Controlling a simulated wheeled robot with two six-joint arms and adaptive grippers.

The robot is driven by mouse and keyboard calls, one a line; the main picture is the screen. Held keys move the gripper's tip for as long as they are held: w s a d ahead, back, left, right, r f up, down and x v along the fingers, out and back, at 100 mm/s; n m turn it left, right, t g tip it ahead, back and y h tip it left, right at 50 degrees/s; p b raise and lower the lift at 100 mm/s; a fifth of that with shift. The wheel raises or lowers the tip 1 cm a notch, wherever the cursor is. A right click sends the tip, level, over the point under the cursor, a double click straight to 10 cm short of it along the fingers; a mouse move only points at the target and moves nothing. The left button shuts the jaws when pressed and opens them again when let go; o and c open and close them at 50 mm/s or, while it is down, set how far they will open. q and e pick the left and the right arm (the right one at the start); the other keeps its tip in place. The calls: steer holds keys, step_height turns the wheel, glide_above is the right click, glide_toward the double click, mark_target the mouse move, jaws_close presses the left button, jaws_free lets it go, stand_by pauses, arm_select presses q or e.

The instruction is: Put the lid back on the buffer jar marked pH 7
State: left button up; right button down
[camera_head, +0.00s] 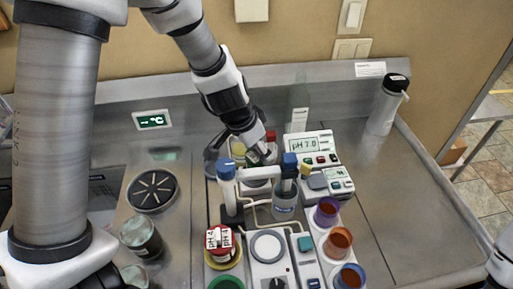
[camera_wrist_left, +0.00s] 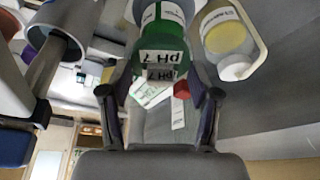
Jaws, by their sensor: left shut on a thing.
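My left gripper (camera_head: 262,156) reaches down among the jars behind the pH meter stand. In the left wrist view its fingers (camera_wrist_left: 160,88) are shut on a green lid (camera_wrist_left: 160,45) with black-on-white pH 7 labels. A jar body with a white pH label (camera_wrist_left: 152,12) shows just beyond the lid, close to it or touching; I cannot tell if the lid is seated. In the head view the gripper mostly hides the lid and jar. My right gripper is out of view.
A jar with yellow contents (camera_wrist_left: 222,35) stands beside the held lid. The pH meter (camera_head: 304,145) reads 7.0. A red-lidded pH 4 jar (camera_head: 220,240) is in front, with coloured cups (camera_head: 338,242) to its right.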

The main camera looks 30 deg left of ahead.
arm_select(q)
steer(key=shift+s+a, duration=0.1)
steer(key=shift+a, duration=0.2)
steer(key=shift+d, duration=0.2)
stand_by(0.6)
steer(key=shift+a, duration=0.15)
steer(key=shift+f+b, duration=0.2)
steer(key=shift+b, duration=0.4)
stand_by(0.7)
stand_by(0.4)
steer(key=o, duration=0.9)
